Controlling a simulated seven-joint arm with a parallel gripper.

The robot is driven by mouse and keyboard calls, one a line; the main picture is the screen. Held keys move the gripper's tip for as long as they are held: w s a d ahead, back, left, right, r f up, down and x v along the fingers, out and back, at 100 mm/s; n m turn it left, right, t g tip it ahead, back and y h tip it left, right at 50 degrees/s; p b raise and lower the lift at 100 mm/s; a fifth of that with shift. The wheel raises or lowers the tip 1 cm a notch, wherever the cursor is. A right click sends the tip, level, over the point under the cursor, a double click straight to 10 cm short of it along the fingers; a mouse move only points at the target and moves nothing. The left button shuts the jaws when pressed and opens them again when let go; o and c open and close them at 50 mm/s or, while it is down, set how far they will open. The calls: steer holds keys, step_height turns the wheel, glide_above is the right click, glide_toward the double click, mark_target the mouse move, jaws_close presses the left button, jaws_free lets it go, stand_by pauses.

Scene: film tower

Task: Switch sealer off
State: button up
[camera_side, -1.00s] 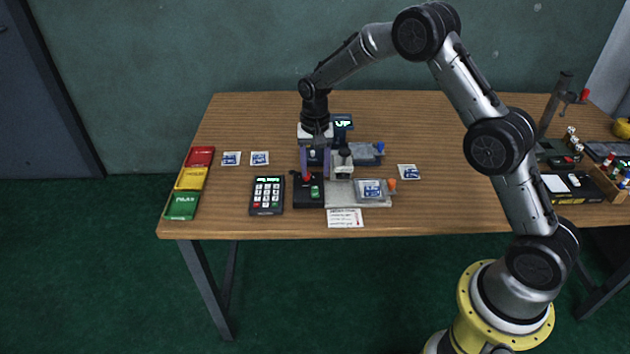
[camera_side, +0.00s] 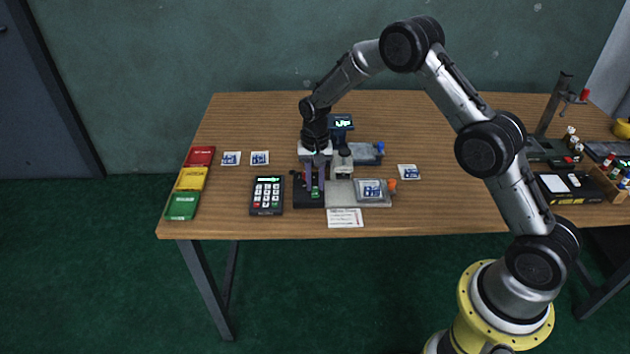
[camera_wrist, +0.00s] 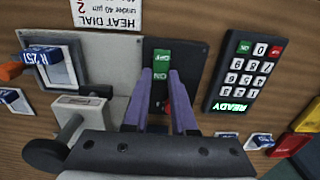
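The sealer's dark switch box (camera_side: 308,202) sits at the table's front, left of the grey sealer plate (camera_side: 340,194). Its green ON/OFF switch (camera_wrist: 161,62) shows in the wrist view, just beyond my fingertips. A red part (camera_wrist: 167,106) of the box shows between my fingers and is mostly hidden in the side view. My gripper (camera_side: 315,190) points down over the box. In the wrist view my gripper (camera_wrist: 160,72) has its two purple fingers apart, with nothing seen clamped between them. Whether the tips touch the switch I cannot tell.
A keypad (camera_side: 267,195) reading READY stands close to the left of the box. A heat dial card (camera_side: 345,217) lies in front. A film pack (camera_side: 371,189) rests on the plate. Coloured trays (camera_side: 191,179) line the left edge. A small display (camera_side: 342,122) stands behind.

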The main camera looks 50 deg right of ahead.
mark_target(315, 194)
jaws_close()
steer(key=shift+s+a+r+t+h, duration=0.1)
steer(key=shift+s+a+t+h, duration=0.05)
steer(key=shift+t+h, duration=0.45)
steer(key=o, duration=0.9)
jaws_free()
steer(key=shift+c, duration=0.2)
step_height(315, 194, up, 14)
steer(key=s+a, duration=0.1)
steer(key=shift+s+a, duration=0.25)
steer(key=shift+s, duration=0.05)
